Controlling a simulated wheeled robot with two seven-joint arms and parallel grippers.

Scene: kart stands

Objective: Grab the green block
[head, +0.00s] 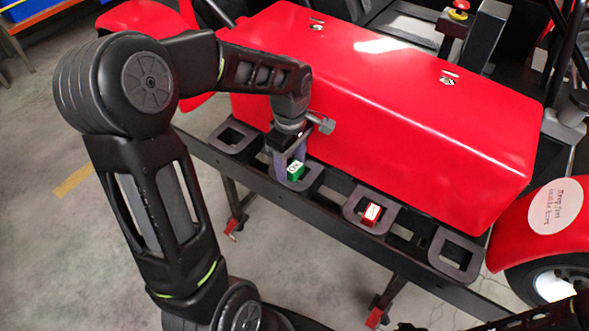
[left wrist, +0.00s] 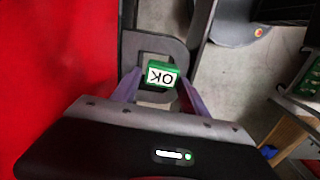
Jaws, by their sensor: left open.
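The green block (head: 295,171) with a white "OK" label sits in a dark square holder (head: 312,184) on the rail beside the red kart body. It also shows in the left wrist view (left wrist: 162,74), with its label upside down. My left gripper (head: 289,163) is above and around the block. In the left wrist view its two purple fingers (left wrist: 158,84) are open, one on either side of the block. I cannot tell whether they touch it.
A red block (head: 371,213) sits in the holder to the right. Empty square holders stand at the left end (head: 233,138) and right end (head: 455,251) of the rail. The red kart body (head: 390,100) rises close behind the rail.

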